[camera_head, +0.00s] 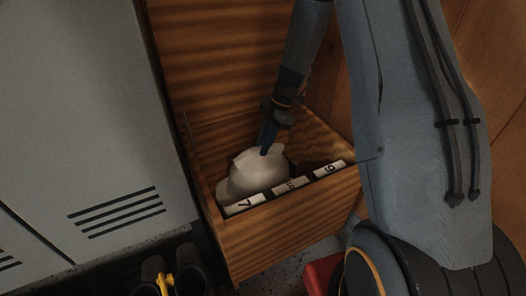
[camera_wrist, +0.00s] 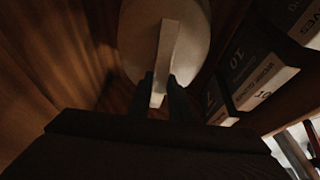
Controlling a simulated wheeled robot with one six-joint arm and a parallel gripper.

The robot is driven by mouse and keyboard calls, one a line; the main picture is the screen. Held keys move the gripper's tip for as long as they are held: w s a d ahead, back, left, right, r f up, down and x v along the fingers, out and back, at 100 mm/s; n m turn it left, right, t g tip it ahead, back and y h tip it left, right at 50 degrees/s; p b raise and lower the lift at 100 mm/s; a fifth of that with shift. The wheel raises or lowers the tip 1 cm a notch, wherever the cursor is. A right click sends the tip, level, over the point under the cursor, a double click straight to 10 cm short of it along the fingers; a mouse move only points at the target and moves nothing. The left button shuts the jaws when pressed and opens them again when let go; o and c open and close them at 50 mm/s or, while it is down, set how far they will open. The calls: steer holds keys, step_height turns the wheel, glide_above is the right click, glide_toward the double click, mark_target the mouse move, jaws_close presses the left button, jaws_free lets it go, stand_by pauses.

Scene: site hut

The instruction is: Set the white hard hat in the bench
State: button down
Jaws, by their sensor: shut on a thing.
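The white hard hat (camera_head: 258,172) is down inside the open wooden bench (camera_head: 275,236), at its left end beside a row of labelled items. My gripper (camera_head: 265,150) reaches down into the bench and is shut on the top of the hat. In the wrist view the hat (camera_wrist: 190,45) fills the top middle, and its raised ridge runs down between the fingers of my gripper (camera_wrist: 165,90). The hat's underside is hidden, so I cannot tell whether it touches the bench floor.
Labelled dark items (camera_head: 291,185) stand along the bench's front wall; they also show at the right of the wrist view (camera_wrist: 262,80). A grey locker (camera_head: 80,110) stands close on the left. Dark boots (camera_head: 172,275) and a red object (camera_head: 322,274) are on the floor in front.

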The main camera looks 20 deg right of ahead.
steer(key=shift+f, duration=0.95)
steer(key=shift+f, duration=0.2)
steer(key=c, duration=1.6)
jaws_free()
steer(key=shift+r, duration=0.1)
steer(key=p+v, duration=0.3)
steer(key=v, duration=0.9)
steer(key=shift+r+p, duration=0.1)
steer(key=shift+p, duration=0.2)
